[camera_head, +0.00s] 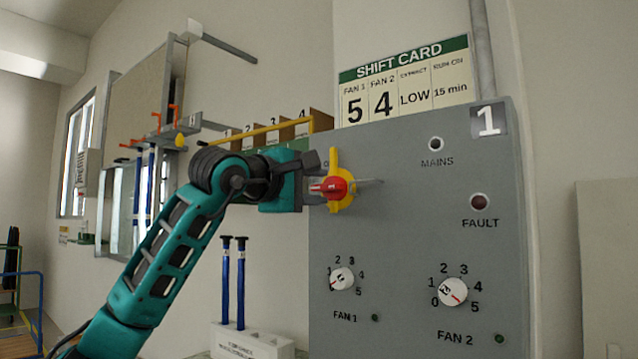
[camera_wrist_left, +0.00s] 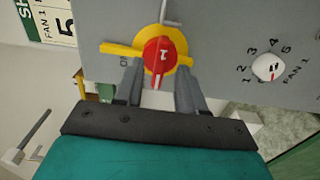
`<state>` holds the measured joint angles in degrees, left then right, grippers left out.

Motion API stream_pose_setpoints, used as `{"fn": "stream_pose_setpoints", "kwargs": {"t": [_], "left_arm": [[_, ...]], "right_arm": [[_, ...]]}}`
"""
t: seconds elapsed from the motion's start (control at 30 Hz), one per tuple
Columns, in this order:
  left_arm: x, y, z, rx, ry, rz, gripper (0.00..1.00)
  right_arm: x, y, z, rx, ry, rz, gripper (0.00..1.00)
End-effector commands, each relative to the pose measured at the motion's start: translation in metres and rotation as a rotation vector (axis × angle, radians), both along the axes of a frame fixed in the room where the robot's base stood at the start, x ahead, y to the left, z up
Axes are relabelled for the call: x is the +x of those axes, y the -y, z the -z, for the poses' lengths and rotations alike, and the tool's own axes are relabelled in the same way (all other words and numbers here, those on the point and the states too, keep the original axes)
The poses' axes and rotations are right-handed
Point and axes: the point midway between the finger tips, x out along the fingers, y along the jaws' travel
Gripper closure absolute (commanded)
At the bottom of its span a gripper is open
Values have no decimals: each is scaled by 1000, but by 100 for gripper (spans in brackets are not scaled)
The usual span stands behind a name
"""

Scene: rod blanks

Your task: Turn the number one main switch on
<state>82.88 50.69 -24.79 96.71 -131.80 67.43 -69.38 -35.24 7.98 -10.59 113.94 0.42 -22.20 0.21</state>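The number one main switch (camera_head: 337,189) is a red rotary knob on a yellow plate, at the left edge of the grey panel (camera_head: 410,250) marked 1. Its red handle points left in the head view. In the left wrist view the red knob (camera_wrist_left: 160,57) carries a 1, and a partly hidden label shows beside it. My left gripper (camera_head: 312,180) is at the switch. In the left wrist view its two fingers (camera_wrist_left: 159,82) are apart, one on each side of the knob, with gaps visible. Whether they touch the yellow plate is unclear. My right gripper is not in view.
The panel also has a MAINS lamp (camera_head: 436,144), a dark red FAULT lamp (camera_head: 479,202), and FAN 1 (camera_head: 342,279) and FAN 2 (camera_head: 453,291) dials. A shift card (camera_head: 404,82) stands above. Blue rods (camera_head: 240,285) stand in a white block below my left arm.

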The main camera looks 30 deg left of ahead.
Motion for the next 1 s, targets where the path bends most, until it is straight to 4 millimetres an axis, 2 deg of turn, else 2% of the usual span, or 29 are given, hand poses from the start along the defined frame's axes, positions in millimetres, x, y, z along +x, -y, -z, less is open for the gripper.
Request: {"fn": "stream_pose_setpoints", "kwargs": {"t": [0.2,0.47,0.87,1.0], "left_arm": [[14,1,0,1,1,0,61],[15,1,0,1,1,0,61],[14,1,0,0,1,0,99],[14,1,0,0,1,0,100]], "right_arm": [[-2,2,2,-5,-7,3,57],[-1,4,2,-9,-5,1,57],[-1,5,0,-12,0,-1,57],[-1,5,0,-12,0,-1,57]]}}
